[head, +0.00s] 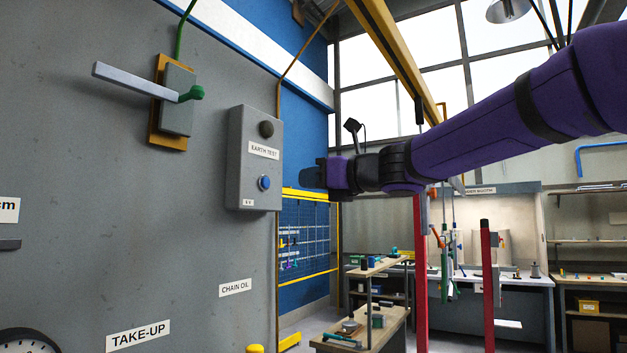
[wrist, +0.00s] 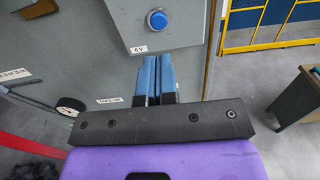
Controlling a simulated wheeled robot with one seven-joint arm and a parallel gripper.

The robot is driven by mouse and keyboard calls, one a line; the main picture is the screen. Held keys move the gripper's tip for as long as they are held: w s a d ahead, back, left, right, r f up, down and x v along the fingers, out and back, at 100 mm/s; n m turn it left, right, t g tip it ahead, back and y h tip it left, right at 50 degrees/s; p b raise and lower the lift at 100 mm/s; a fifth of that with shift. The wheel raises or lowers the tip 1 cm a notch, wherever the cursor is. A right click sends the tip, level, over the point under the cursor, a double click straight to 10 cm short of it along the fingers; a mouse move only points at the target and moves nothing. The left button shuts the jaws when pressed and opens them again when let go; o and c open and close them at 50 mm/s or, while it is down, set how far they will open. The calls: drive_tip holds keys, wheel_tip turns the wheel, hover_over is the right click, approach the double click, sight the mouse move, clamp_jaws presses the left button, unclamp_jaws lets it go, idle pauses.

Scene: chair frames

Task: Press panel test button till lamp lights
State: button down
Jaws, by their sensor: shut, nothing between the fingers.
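The grey test panel (head: 253,158) is a box on the grey wall, labelled EARTH TEST. Its round lamp (head: 266,129) at the top is dark. Its blue button (head: 264,183) sits below the label. In the wrist view the blue button (wrist: 157,20) is near the top centre, above a "6 V" label. My gripper (head: 306,177) is to the right of the panel, apart from it, at about the height of the button. In the wrist view its blue fingers (wrist: 154,70) are together and empty, pointing toward the panel below the button. The lamp is out of the wrist view.
A lever switch (head: 178,97) with a long grey bar juts from the wall left of the panel. A yellow-framed rack (head: 305,240) stands behind my gripper. Workbenches (head: 370,325) and red posts (head: 420,270) are farther right. The space between gripper and panel looks clear.

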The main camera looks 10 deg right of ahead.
sight(267, 182)
drive_tip(key=shift+x, duration=3.95)
drive_tip(key=shift+a, duration=0.2)
drive_tip(key=shift+w+a+f, duration=0.1)
drive_tip(key=shift+w+a, duration=0.25)
drive_tip(key=shift+a, duration=0.05)
drive_tip(key=shift+v, duration=2.75)
